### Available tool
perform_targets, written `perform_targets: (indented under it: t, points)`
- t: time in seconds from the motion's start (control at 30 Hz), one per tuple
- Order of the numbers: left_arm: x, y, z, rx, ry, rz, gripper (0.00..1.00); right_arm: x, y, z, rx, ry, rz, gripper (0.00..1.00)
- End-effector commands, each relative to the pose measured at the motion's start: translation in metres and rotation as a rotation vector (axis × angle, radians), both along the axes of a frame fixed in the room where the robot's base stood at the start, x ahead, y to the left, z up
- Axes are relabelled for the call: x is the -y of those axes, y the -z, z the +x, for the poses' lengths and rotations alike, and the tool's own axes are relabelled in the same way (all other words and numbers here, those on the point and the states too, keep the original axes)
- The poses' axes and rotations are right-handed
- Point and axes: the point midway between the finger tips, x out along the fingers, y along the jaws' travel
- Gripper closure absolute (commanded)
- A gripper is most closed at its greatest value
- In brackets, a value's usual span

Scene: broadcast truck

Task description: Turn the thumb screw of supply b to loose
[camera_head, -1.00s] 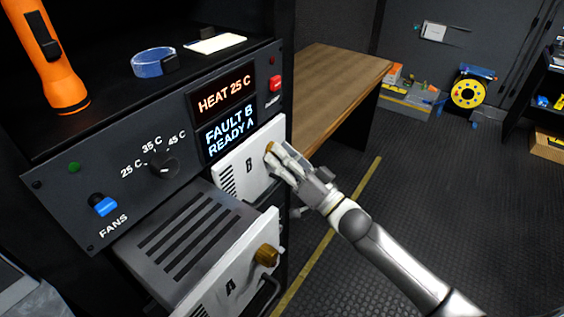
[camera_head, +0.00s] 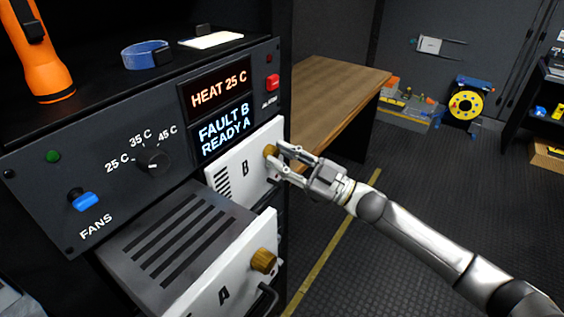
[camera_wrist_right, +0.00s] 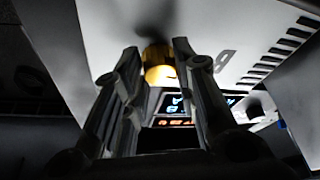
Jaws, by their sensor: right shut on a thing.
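Supply B (camera_head: 238,172) is a white-fronted module with a slotted grille, seated in the rack below the display panel. Its brass thumb screw (camera_head: 270,151) is at the upper right of its front. My right gripper (camera_head: 279,161) is shut on this thumb screw, with one finger on either side of it. In the right wrist view, the brass screw (camera_wrist_right: 158,64) shows between the two fingertips. How far the screw is turned cannot be told. My left gripper is not in view.
Supply A (camera_head: 225,290) sticks out of the rack below, with its own brass thumb screw (camera_head: 263,261). The panel display (camera_head: 221,109) reads "HEAT 25 C", "FAULT B", "READY A". An orange flashlight (camera_head: 42,60) stands on top. A wooden table (camera_head: 335,90) is behind.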

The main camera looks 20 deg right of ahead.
Motion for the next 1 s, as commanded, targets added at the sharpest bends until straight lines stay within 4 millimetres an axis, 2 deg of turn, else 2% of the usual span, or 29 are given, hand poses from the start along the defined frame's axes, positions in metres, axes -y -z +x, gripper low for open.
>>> perform_targets:
  t: [0.47, 1.0]
  points:
    - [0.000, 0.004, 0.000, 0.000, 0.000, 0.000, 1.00, 0.003, -0.004, 0.002, 0.279, 0.001, -0.359, 0.97]
    - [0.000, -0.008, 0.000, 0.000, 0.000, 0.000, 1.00, 0.004, -0.009, 0.003, 0.584, 0.001, -0.750, 0.97]
